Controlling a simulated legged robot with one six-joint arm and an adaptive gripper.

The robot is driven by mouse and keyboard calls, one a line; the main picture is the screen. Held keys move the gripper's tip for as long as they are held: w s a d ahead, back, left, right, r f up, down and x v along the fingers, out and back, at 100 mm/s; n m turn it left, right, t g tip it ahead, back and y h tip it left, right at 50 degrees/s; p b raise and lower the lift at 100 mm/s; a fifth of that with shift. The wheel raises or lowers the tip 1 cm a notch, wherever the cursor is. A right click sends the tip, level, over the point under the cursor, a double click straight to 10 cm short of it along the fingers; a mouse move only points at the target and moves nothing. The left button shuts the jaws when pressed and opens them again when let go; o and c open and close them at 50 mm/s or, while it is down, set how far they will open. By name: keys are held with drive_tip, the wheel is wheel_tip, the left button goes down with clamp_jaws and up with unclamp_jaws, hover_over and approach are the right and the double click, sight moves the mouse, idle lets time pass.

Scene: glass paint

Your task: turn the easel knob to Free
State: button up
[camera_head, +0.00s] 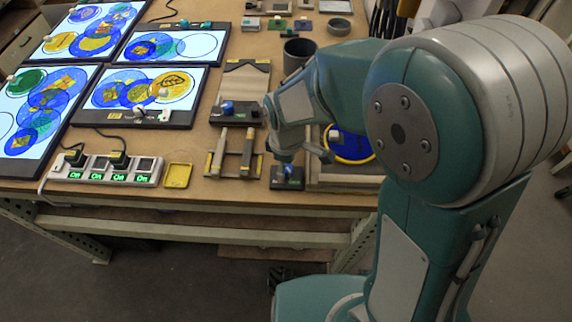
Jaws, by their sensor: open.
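A black-based stand with a sloping tan board (246,80) is on the table, left of my arm, and looks like the easel. A blue knob (227,107) sits on its black base. A small black box (288,183) with a blue part on top lies near the table's front edge. I cannot tell which blue part is the easel knob, and the setting labels are too small to read. My gripper (299,155) is open, just above and beside the small black box. Whether it touches the blue part is unclear. My arm hides the area to the right.
Lit panels with coloured discs (150,88) cover the table's left. A power strip (105,170), a yellow tray (177,175) and wooden-handled tools (236,152) lie along the front. A dark cup (298,55) stands behind. A blue disc with yellow rim (348,145) is right of my gripper.

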drive_tip(key=shift+f, duration=0.1)
clamp_jaws()
drive_tip(key=shift+m, duration=0.3)
drive_tip(key=m, duration=0.5)
drive_tip(key=shift+m, duration=0.3)
drive_tip(key=m, duration=0.5)
drive_tip(key=shift+d+m, duration=0.1)
drive_tip(key=shift+m, duration=0.2)
idle(0.4)
